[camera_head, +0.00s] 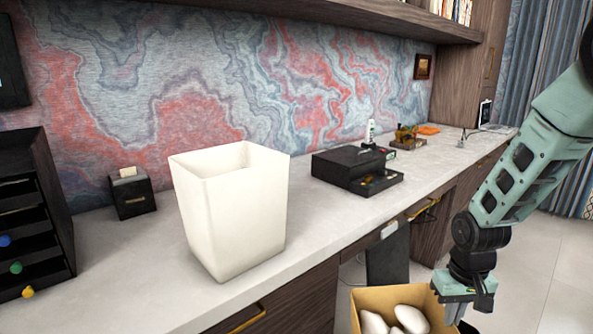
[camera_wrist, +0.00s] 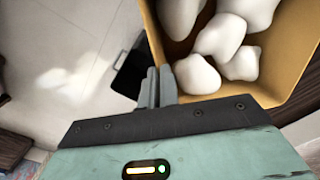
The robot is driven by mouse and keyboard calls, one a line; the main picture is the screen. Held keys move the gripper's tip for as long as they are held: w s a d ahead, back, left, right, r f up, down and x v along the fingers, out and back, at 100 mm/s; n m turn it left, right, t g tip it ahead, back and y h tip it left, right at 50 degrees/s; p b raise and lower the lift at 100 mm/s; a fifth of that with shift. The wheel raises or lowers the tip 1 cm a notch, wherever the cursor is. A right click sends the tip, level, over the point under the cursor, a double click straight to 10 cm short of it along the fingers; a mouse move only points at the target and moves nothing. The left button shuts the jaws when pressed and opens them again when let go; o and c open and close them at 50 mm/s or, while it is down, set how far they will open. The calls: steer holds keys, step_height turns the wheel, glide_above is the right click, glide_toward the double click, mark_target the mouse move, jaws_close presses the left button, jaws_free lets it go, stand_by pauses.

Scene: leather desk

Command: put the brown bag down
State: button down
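The brown bag (camera_head: 375,298) is open-topped, tan and box-like, with several white rounded lumps (camera_head: 410,318) inside. It is at the bottom of the head view, in front of the desk and below its top; its base is cut off, so I cannot tell what is under it. In the wrist view the bag (camera_wrist: 272,88) fills the upper right. My gripper (camera_wrist: 158,86) has its two fingers close together at the bag's rim corner, shut on its wall. In the head view my gripper (camera_head: 462,310) is at the bag's right side, fingertips mostly hidden.
The desk (camera_head: 330,220) carries a white bin (camera_head: 235,215), a small black box (camera_head: 132,195), a black organizer (camera_head: 350,170) and a black drawer unit (camera_head: 35,215). A dark panel-like object (camera_head: 388,258) stands behind the bag. Pale floor (camera_head: 540,250) is open at the right.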

step_height(320, 180, down, 13)
steer(key=b, duration=1.1)
step_height(320, 180, up, 4)
steer(key=p, duration=0.6)
steer(key=shift+s, duration=0.15)
steer(key=r+p, duration=0.2)
steer(key=p, duration=0.3)
steer(key=s+r+p, duration=0.1)
steer(key=r+p, duration=0.2)
steer(key=p, duration=0.2)
steer(key=r+p, duration=0.3)
steer(key=p, duration=0.2)
steer(key=shift+s+r, duration=0.25)
steer(key=r+p, duration=0.1)
steer(key=p, duration=0.1)
steer(key=shift+s+r+p, duration=0.1)
steer(key=shift+s+p, duration=0.1)
steer(key=shift+p, duration=0.15)
